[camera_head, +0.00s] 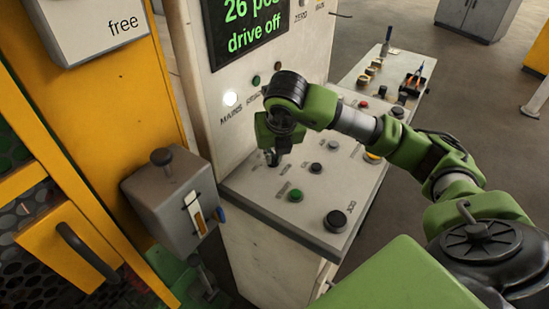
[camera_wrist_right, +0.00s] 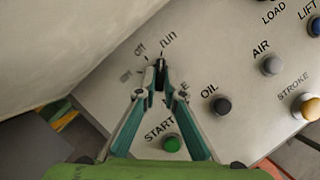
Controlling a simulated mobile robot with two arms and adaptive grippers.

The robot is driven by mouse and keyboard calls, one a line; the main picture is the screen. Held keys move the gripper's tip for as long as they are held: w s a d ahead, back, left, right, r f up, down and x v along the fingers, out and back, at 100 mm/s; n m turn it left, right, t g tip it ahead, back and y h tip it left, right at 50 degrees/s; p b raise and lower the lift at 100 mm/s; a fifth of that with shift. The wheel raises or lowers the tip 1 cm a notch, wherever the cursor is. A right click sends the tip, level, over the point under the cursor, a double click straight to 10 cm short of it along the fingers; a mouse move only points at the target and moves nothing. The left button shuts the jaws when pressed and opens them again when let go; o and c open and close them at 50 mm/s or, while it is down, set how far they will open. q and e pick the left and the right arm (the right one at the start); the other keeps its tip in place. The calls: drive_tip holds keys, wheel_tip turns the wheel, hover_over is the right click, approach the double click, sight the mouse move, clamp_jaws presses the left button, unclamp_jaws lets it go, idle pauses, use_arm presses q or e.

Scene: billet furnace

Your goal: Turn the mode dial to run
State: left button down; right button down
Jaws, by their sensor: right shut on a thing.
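The mode dial (camera_wrist_right: 158,88) is a small dark knob on the sloping grey-white panel, with "off" and "run" lettered around its far side and another label, unreadable, at its left. My right gripper (camera_wrist_right: 157,76) is shut on the dial, its teal-edged fingers on either side of it. In the head view my right gripper (camera_head: 272,159) points down at the panel's left part and mostly hides the dial. I cannot tell for sure which label the dial points to. My left gripper is not in view.
The panel (camera_head: 262,190) also carries a green START button (camera_wrist_right: 171,143), a dark OIL button (camera_wrist_right: 221,105), a grey AIR button (camera_wrist_right: 271,65) and a yellow STROKE button (camera_wrist_right: 305,106). A screen (camera_head: 245,28) reads "drive off". A grey lever box (camera_head: 172,200) stands left.

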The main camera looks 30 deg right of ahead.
drive_tip(key=shift+w+r+m, duration=0.15)
drive_tip(key=shift+m, duration=0.15)
drive_tip(key=c, duration=2.2)
unclamp_jaws()
drive_tip(key=shift+o, duration=0.3)
drive_tip(key=v, duration=1.2)
drive_tip(key=shift+a, duration=0.1)
